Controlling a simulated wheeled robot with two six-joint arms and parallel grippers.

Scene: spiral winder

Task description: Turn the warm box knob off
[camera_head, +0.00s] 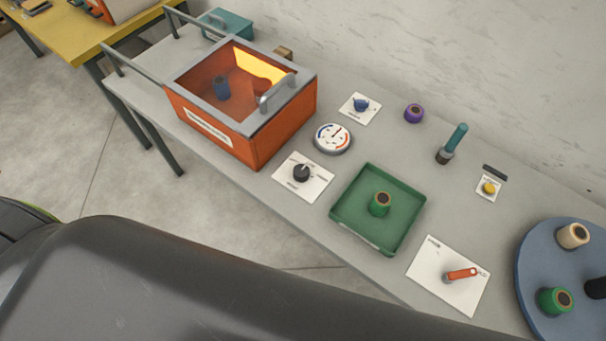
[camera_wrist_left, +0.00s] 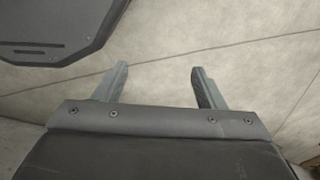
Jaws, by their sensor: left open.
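The warm box (camera_head: 214,125) is an orange box with a grey-framed clear lid that is shut; a yellow glow shows inside, with a blue spool (camera_head: 221,88) and a reddish one. A black knob (camera_head: 301,173) sits on a white plate just right of the box, its label too small to read. A blue knob (camera_head: 361,104) sits on another white plate farther back. I cannot tell for sure which knob belongs to the box. My left gripper (camera_wrist_left: 160,72) is open and empty above bare floor in the left wrist view. No gripper shows in the head view.
A round gauge (camera_head: 332,138) stands between the knobs. A green tray (camera_head: 346,218) holds a green spool. A red-handled crank (camera_head: 461,274) and a blue turntable (camera_head: 530,270) lie to the right. My dark body part fills the lower left.

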